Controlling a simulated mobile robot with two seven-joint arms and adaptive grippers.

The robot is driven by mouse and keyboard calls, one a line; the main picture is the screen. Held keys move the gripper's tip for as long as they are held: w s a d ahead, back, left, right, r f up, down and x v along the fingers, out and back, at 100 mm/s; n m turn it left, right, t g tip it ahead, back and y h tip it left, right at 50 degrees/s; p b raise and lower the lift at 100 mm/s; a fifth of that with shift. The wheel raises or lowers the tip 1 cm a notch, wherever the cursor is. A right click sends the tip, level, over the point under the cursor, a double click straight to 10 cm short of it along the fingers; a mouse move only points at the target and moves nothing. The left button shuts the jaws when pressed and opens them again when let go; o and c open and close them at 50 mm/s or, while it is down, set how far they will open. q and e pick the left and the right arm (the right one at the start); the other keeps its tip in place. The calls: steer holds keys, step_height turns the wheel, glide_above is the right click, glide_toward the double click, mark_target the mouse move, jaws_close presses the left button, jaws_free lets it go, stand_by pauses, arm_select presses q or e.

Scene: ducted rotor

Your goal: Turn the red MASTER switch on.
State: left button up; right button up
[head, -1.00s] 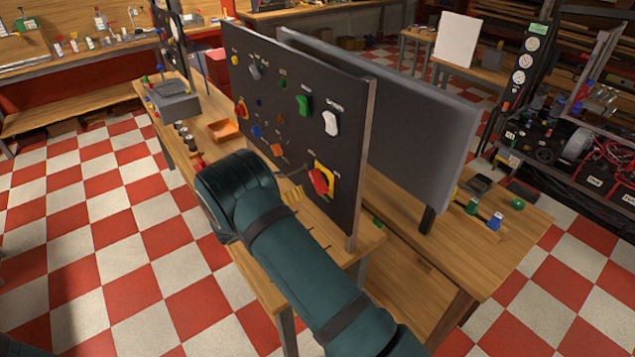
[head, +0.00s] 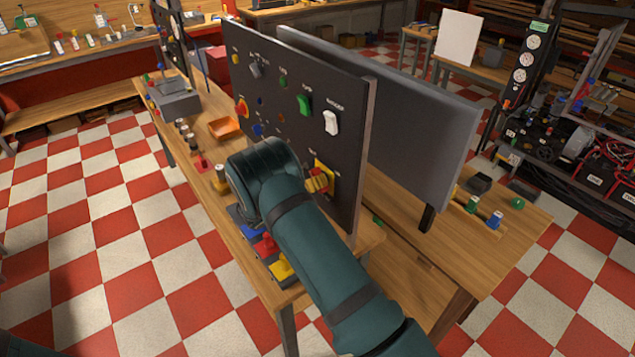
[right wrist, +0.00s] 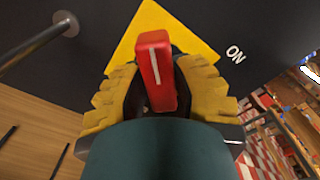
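The red MASTER switch handle (right wrist: 156,75) stands on a yellow plate (right wrist: 178,25) on the dark panel. In the right wrist view it points nearly straight up the picture, with the word ON to the plate's right. My right gripper (right wrist: 160,82) has its yellow ridged fingers on both sides of the handle. Dark strips lie between fingers and handle, so I cannot tell if they touch it. In the head view the right gripper (head: 317,181) covers most of the switch, and the yellow plate (head: 322,166) shows behind it. My left gripper is not in view.
The panel (head: 290,75) also carries a white rocker switch (head: 331,122), a green one (head: 304,104) and several knobs. A metal post (right wrist: 65,22) stands out near the plate. An orange tray (head: 224,128) and several coloured blocks lie on the table below.

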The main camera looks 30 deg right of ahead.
jaws_close()
steer(key=m+b, duration=0.2)
steer(key=m, duration=0.2)
steer(key=shift+f+m+b, duration=0.15)
steer(key=shift+m+b, duration=0.15)
steer(key=shift+b, duration=0.1)
steer(key=m+b, duration=0.3)
steer(key=m, duration=0.3)
steer(key=shift+b, duration=0.3)
steer(key=m+b, duration=0.2)
steer(key=m, duration=0.1)
steer(key=shift+w+m, duration=0.1)
steer(key=shift+m, duration=0.3)
steer(key=shift+m+b, duration=1.25)
steer(key=shift+m, duration=0.55)
steer(key=o, duration=0.9)
jaws_free()
steer(key=shift+o, duration=0.2)
